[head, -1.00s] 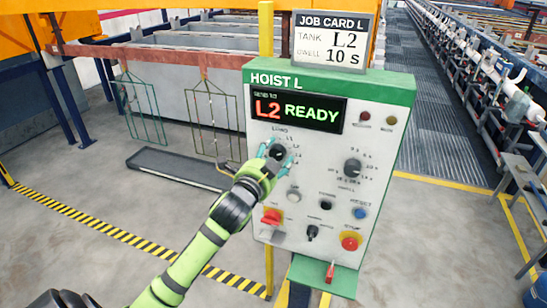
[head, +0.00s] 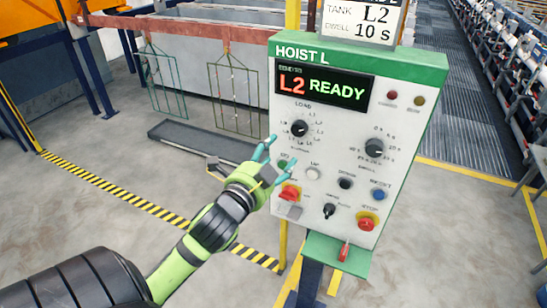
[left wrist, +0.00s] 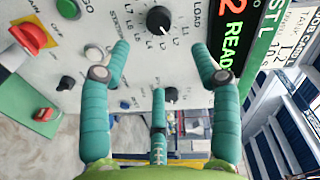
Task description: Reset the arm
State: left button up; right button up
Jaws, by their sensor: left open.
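My left gripper (head: 262,162) is in front of the left side of the hoist control panel (head: 330,195), below the load selector knob (head: 299,128). Its teal fingers are spread and empty. In the left wrist view my left gripper (left wrist: 158,70) has its fingers apart, with the panel face and the black load knob (left wrist: 158,18) beyond them. Nothing is between the fingers, and the knob is free of them. The panel display (head: 322,87) reads L2 READY. My right gripper is not in view.
A job card (head: 360,18) above the panel reads tank L2, dwell 10 s. A red stop button (head: 367,223) and a blue reset button (head: 378,195) are on the panel. Wire racks (head: 236,98) hang behind, above a dark tray (head: 200,140). Open floor lies to the left.

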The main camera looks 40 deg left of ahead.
pick_arm(q)
jog(key=shift+s, duration=0.25)
jog(key=shift+f, duration=0.1)
dwell(0.3)
notch_tip(320, 180, down, 23)
jog(key=w+a+n+g+b, duration=0.2)
jog(key=n+g, duration=0.1)
jog(key=g, duration=0.1)
jog(key=s+d+f+n+g+h+b, duration=0.1)
jog(key=s+f+g, duration=0.15)
jog(key=f, duration=0.65)
jog(key=s+d+f+n+g+b, duration=0.1)
jog(key=s+f, duration=0.2)
jog(key=f, duration=0.7)
jog(key=s+d+f+n+g+h+b, duration=0.1)
jog(key=s+d+f+g, duration=0.15)
jog(key=s+f, duration=0.65)
jog(key=s+d+f+n+g+h+b, duration=0.1)
jog(key=s+d+f+n+g, duration=0.15)
jog(key=s+f, duration=0.55)
jog(key=s+d+f+g+b, duration=0.1)
jog(key=s+d+f, duration=0.2)
jog(key=s+f, duration=0.2)
jog(key=s+d+f+n+g, duration=0.1)
jog(key=s+f, duration=0.5)
jog(key=s, duration=0.6)
jog(key=shift+d+f+g+h+b, duration=0.35)
jog(key=shift+d+g, duration=0.4)
jog(key=shift+d, duration=0.2)
